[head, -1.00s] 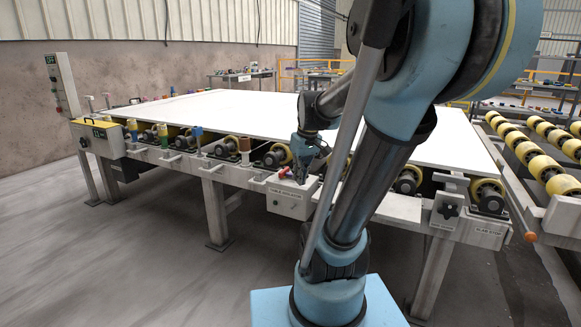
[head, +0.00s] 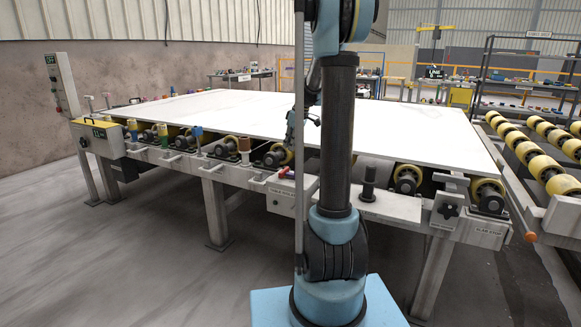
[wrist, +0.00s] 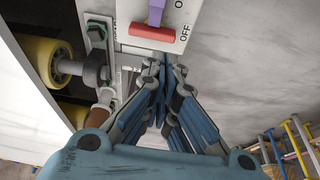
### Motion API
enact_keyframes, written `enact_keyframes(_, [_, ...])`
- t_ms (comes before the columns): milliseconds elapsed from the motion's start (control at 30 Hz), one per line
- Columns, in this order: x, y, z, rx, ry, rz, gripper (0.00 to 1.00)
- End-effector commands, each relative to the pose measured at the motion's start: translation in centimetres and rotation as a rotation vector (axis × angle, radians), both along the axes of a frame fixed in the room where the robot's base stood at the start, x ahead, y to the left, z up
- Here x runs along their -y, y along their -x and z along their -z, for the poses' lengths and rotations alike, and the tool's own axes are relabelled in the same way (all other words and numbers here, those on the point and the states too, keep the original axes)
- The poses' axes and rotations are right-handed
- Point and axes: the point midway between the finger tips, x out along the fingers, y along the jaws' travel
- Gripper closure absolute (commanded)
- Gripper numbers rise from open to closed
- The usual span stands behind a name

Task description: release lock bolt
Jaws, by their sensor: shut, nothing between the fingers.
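A white box labelled as the table isolator (head: 280,201) hangs at the table's front edge, partly hidden by my arm. It carries a red bar-shaped handle (wrist: 166,33) and a purple lever (wrist: 156,11) beside ON and OFF marks in the wrist view; both look small in the head view. I cannot tell which part is the lock bolt. My gripper (wrist: 166,63) is shut and empty, its fingertips just below the red handle in the picture. A gap appears between them, though its depth is unclear. In the head view my wrist is above the table edge near the box.
A large white slab (head: 230,110) covers the roller table. Another box with a black knob (head: 447,210) sits at the right front. Yellow rollers (head: 528,150) stand to the right. Coloured handles line the left front edge. The floor in front is clear.

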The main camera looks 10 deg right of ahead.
Motion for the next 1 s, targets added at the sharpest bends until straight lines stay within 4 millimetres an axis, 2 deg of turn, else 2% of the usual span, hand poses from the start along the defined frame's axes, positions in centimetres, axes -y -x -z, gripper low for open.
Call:
enact_keyframes(100, [0.2,-1.3,0.4,0.007,-0.003,-0.023,1.0])
enact_keyframes(200, [0.2,-1.8,0.5,0.01,-0.004,-0.031,1.0])
enact_keyframes(633, [0.1,-1.9,0.9,0.01,-0.004,-0.033,1.0])
enact_keyframes(767, [-0.2,-2.1,2.1,0.01,-0.004,-0.033,1.0])
enact_keyframes(1000, [-1.3,-2.9,5.9,0.01,-0.004,-0.033,1.0])
